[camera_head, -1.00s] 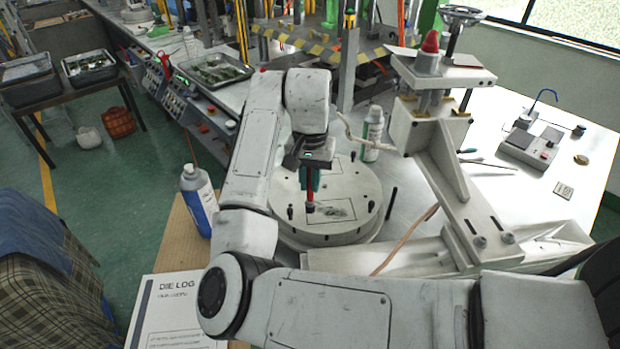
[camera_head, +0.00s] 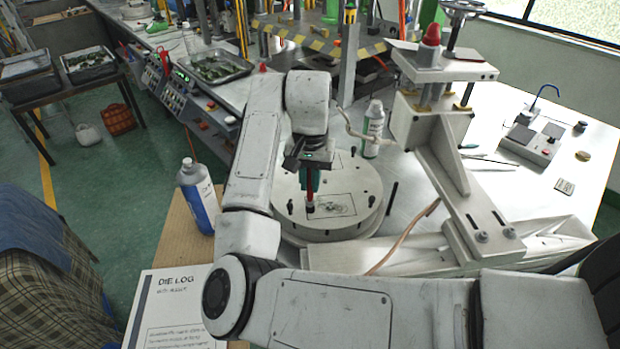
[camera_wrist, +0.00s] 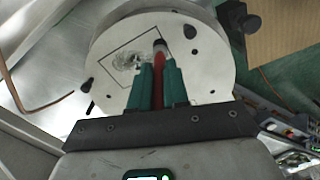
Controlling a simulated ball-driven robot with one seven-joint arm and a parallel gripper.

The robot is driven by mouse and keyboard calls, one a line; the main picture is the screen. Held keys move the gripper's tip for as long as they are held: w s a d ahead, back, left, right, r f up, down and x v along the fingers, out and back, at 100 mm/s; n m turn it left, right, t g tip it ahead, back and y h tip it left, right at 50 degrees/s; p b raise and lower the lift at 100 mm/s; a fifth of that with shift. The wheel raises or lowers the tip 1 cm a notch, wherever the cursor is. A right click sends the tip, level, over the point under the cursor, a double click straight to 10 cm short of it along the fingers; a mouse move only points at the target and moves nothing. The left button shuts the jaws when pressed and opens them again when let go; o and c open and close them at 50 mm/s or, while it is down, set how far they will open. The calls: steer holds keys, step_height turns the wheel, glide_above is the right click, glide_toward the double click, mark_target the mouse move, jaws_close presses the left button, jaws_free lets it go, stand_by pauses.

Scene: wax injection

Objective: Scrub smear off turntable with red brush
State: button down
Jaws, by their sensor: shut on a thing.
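My gripper (camera_wrist: 158,85) is shut on the red brush (camera_wrist: 158,70), which lies between its green fingers; it also shows in the head view (camera_head: 310,180). The brush points down, and its dark tip is over the round pale turntable (camera_head: 362,205). The tip is beside a grey scribbled smear (camera_wrist: 130,61) inside a thin outlined square; the smear also shows in the head view (camera_head: 336,208), just right of the tip. I cannot tell whether the tip touches the surface. Dark knobs stand around the turntable rim.
A white bottle with a green label (camera_head: 373,130) stands behind the turntable. A pale clamp press (camera_head: 440,130) with a red knob stands to the right.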

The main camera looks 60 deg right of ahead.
steer(key=shift+s+d+p, duration=1.65)
steer(key=shift+s+d, duration=1.6)
steer(key=shift+s, duration=0.6)
steer(key=shift+w+a, duration=1.05)
steer(key=shift+w, duration=0.25)
steer(key=shift+w+a, duration=1.1)
steer(key=shift+w, duration=0.15)
steer(key=shift+w+a, duration=1.05)
steer(key=shift+w, duration=0.25)
steer(key=shift+w+d, duration=0.5)
steer(key=shift+d, duration=0.1)
steer(key=s+d, duration=0.6)
steer(key=s, duration=0.1)
steer(key=shift+s+d, duration=0.15)
steer(key=shift+s, duration=0.2)
